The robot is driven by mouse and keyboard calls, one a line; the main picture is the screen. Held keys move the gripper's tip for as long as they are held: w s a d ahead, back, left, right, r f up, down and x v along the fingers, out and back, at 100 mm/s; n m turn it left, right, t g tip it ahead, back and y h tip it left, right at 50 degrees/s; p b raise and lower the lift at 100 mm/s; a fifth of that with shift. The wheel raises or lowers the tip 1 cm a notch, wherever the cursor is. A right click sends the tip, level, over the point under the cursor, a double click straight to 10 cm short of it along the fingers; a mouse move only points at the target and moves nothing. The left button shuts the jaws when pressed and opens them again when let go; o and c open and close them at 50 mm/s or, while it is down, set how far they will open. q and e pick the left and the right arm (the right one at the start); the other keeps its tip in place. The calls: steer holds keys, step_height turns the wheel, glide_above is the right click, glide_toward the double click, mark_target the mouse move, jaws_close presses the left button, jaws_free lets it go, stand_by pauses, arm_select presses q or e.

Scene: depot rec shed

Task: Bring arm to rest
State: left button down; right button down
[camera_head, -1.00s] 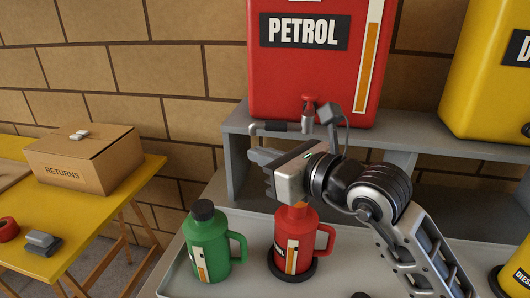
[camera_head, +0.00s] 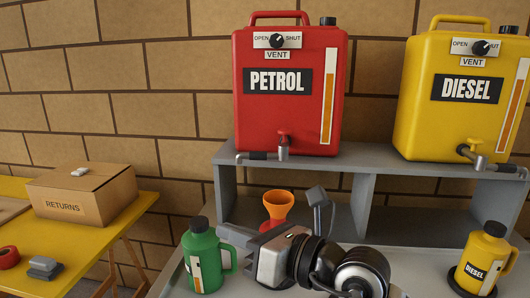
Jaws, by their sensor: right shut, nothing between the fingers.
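My right gripper (camera_head: 244,242) is shut and empty. It is low over the grey tray (camera_head: 176,285), pointing left, just right of a green jug (camera_head: 203,258) with a black cap. My left gripper is not in view.
The red PETROL tank (camera_head: 290,115) and yellow DIESEL tank (camera_head: 455,118) stand on a grey shelf (camera_head: 400,163). An orange funnel (camera_head: 278,205) is behind my gripper. A yellow jug (camera_head: 485,258) is at right. A RETURNS box (camera_head: 100,190) is on the yellow table (camera_head: 95,245).

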steer(key=s+d+f+m+t+h, duration=0.2)
steer(key=d+f+m+t+h, duration=0.4)
steer(key=m, duration=0.9)
steer(key=s+d+f+m+t+h, duration=0.1)
steer(key=d+f+m+t+h, duration=0.15)
steer(key=d+f+m, duration=0.9)
steer(key=s+d+f+m+g+h, duration=0.1)
steer(key=s+f+m+g+h, duration=0.2)
steer(key=s+f+m+g, duration=0.4)
steer(key=s+f+m, duration=0.6)
steer(key=f+m, duration=0.2)
steer(key=f, duration=0.1)
steer(key=shift+s+d, duration=0.25)
steer(key=shift+d, duration=0.1)
